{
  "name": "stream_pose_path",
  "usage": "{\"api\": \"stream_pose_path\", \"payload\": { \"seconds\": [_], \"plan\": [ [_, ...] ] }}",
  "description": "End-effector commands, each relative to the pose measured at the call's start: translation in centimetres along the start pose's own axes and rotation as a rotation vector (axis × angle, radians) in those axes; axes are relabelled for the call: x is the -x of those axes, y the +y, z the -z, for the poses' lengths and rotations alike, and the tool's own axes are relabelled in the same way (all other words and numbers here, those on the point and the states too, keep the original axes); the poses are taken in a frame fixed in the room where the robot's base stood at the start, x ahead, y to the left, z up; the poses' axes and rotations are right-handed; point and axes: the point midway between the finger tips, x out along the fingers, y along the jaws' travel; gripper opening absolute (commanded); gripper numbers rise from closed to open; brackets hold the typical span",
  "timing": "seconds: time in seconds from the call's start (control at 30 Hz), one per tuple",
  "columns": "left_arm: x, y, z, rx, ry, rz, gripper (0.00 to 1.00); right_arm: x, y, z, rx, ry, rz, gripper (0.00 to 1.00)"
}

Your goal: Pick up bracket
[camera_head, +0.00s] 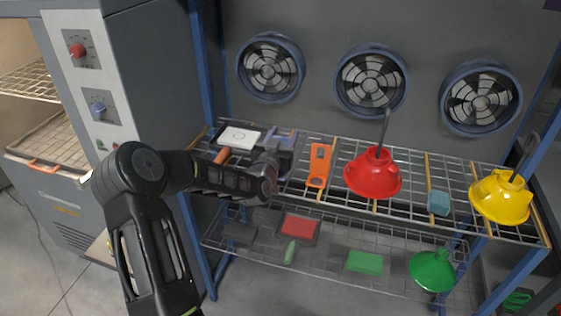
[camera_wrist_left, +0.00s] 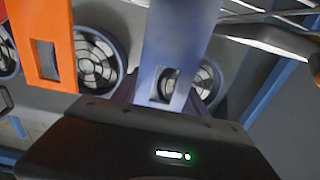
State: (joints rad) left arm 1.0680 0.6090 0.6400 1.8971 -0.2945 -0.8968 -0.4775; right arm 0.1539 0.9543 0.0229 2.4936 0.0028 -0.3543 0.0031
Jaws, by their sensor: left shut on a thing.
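A purple-blue bracket with a rectangular slot (camera_wrist_left: 178,48) stands out from between the jaws of my left gripper (camera_wrist_left: 165,98) in the left wrist view. In the head view, my left gripper (camera_head: 283,150) is over the left part of the upper wire shelf. It is shut on the bracket, whose purple-blue part (camera_head: 284,134) shows just behind the jaws. The fingers partly hide it. An orange bracket (camera_head: 319,165) with holes is just right of the gripper, apart from it. It also shows at the left of the left wrist view (camera_wrist_left: 45,45). My right gripper is not in view.
The upper wire shelf (camera_head: 410,190) also bears a white box (camera_head: 239,137), a red hood (camera_head: 373,173), a teal block (camera_head: 438,203) and a yellow hood (camera_head: 502,197). The lower shelf holds a green funnel (camera_head: 432,270). A blue post (camera_head: 200,70) stands close to my left arm.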

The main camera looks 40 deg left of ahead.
Motion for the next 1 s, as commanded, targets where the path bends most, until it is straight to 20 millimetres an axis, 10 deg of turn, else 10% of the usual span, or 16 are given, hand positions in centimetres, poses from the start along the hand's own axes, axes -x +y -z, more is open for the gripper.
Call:
{"api": "stream_pose_path", "payload": {
  "seconds": [0.43, 1.0],
  "plan": [
    [-0.1, 0.0, 0.9, -0.002, 0.006, -0.001, 0.0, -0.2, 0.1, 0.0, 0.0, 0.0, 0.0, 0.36],
    [0.0, 0.0, 9.8, -0.001, 0.006, 0.001, 0.0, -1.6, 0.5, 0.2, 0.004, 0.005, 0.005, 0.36]
  ]
}}
